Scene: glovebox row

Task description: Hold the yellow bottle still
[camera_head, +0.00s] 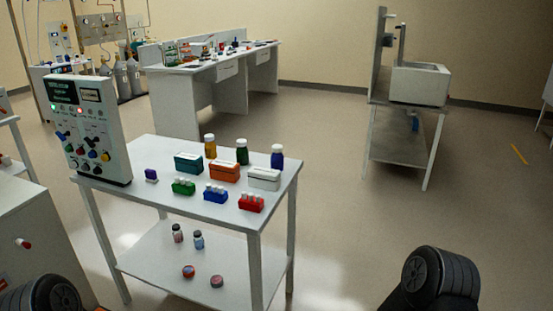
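The yellow bottle (210,147) has a white cap and stands upright at the back of the white table (152,205). A dark green bottle (242,152) and a blue bottle (277,157) stand to its right, also upright. Nothing of mine touches the bottle. Black links of my arms show at the bottom left and bottom right corners. Neither gripper is in the picture.
Teal (188,163), orange (224,172) and pale (264,179) boxes stand before the bottles. Green (183,187), blue (215,194) and red (251,203) racks stand nearer. A control panel (88,130) stands at the left end. Floor right of the table is clear.

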